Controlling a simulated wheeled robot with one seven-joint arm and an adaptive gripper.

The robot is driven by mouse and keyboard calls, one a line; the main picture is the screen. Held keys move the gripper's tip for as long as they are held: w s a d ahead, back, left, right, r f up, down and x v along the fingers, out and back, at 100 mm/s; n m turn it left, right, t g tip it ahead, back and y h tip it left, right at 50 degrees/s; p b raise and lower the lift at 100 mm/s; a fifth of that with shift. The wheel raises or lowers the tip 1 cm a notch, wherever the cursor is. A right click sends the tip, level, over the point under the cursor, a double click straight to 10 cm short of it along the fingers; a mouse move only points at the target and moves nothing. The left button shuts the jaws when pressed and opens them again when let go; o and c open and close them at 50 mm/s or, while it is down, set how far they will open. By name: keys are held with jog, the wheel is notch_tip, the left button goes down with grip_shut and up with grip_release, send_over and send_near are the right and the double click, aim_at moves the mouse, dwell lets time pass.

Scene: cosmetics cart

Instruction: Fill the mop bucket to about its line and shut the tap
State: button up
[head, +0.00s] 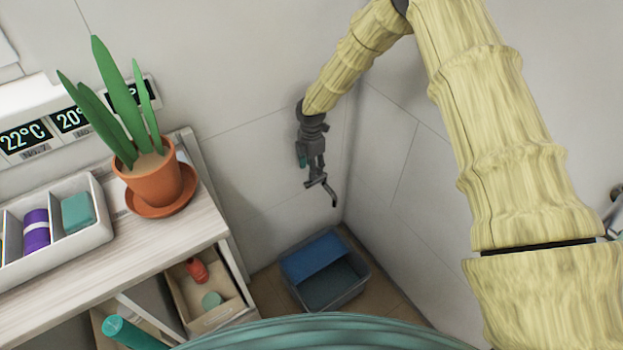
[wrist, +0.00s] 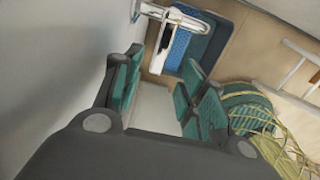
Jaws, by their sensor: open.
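The mop bucket (head: 362,284) stands on the floor in the corner, a grey-blue box with a blue panel over its far part. It also shows at the top of the wrist view (wrist: 217,48). I cannot make out a fill line or the water level. A pale metal fixture, apparently the tap (wrist: 172,17), juts over the bucket in the wrist view; a thin hooked shape below my gripper in the head view looks like it (head: 323,186). My gripper (head: 311,170) is open and empty, above the bucket and close to the fixture. Its teal-padded fingers (wrist: 160,88) are spread.
A wooden cart (head: 110,250) at left carries a potted plant (head: 155,180) and a divided white tray (head: 90,245). An open drawer (head: 225,312) holds small items. Walls close in behind and right of the bucket.

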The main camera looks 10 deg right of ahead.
aim_at(316, 181)
notch_tip(316, 181, down, 7)
jog(key=shift+r, duration=0.2)
dwell(0.3)
grip_shut()
